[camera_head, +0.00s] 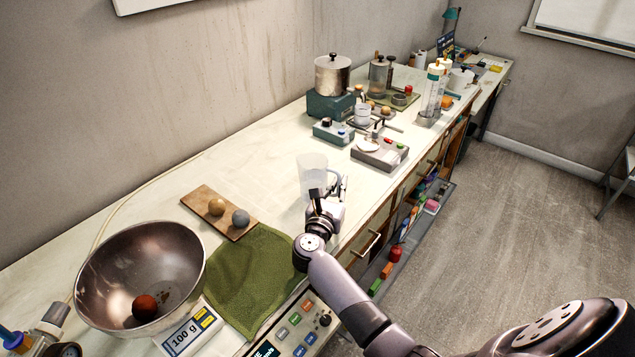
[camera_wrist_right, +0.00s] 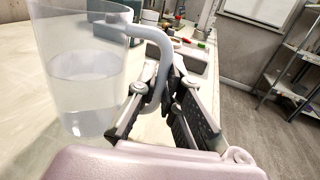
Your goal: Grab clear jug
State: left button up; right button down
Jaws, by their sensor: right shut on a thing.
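The clear jug (camera_head: 311,172) stands upright at the front part of the counter, beyond the green cloth. In the right wrist view the jug (camera_wrist_right: 85,70) fills the left side, with clear liquid in its lower half and a pale grey handle (camera_wrist_right: 163,58) on its right. My right gripper (camera_head: 322,197) is at the jug's near side. Its fingers (camera_wrist_right: 165,95) are closed around the handle in the wrist view. Part of the jug is hidden behind the gripper in the head view. My left gripper is not seen.
A metal bowl (camera_head: 117,262) with a reddish ball sits on a scale (camera_head: 190,335) at the near left. A board (camera_head: 205,203) with two balls and a green cloth (camera_head: 245,275) lie left of the jug. Devices (camera_head: 380,154) stand beyond it. An open drawer (camera_head: 425,220) juts out at right.

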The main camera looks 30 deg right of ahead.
jog(key=shift+f, duration=0.1)
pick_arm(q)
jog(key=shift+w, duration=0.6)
pick_arm(e)
jog(key=shift+w+r, duration=0.1)
jog(key=shift+r, duration=0.55)
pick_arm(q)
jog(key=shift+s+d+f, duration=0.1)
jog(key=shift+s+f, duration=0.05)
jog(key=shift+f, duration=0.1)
pick_arm(e)
notch_tip(320, 180, up, 19)
jog(key=shift+f, duration=0.15)
